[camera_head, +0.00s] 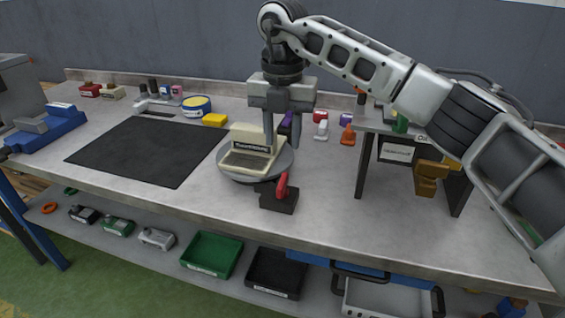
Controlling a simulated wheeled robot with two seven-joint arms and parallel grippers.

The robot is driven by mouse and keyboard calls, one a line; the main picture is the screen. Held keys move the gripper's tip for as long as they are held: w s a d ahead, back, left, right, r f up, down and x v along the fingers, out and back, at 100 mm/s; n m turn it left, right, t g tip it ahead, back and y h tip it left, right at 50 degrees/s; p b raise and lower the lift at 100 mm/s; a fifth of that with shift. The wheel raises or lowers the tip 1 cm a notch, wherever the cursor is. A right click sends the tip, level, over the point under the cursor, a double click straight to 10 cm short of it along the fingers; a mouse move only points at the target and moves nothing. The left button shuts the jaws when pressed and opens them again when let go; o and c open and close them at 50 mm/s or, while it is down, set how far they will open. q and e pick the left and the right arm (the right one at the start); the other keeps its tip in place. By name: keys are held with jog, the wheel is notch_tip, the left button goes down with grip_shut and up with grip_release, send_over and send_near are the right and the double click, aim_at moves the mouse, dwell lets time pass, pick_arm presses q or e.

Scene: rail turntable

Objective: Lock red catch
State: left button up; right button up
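The red catch (282,186) is a small red lever on a black block (278,200) at the near edge of the round grey turntable (228,173). The lever appears to stand up at a tilt; I cannot tell whether it is engaged. A cream box-shaped fixture (255,143) with a dark label sits on the turntable. My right gripper (282,143) points down above the turntable, behind the catch in the picture. Its two fingers are apart with nothing clearly between them. The right finger overlaps the turntable's far right side. My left gripper is not in view.
A black mat (147,151) lies left of the turntable. A blue vise (50,125) is at the far left. A small raised shelf (398,153) with an ochre part (430,178) stands right. Small coloured items line the back. The bench front near the catch is clear.

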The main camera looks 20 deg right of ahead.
notch_tip(320, 180, up, 6)
jog(key=shift+f, duration=0.1)
dwell(0.4)
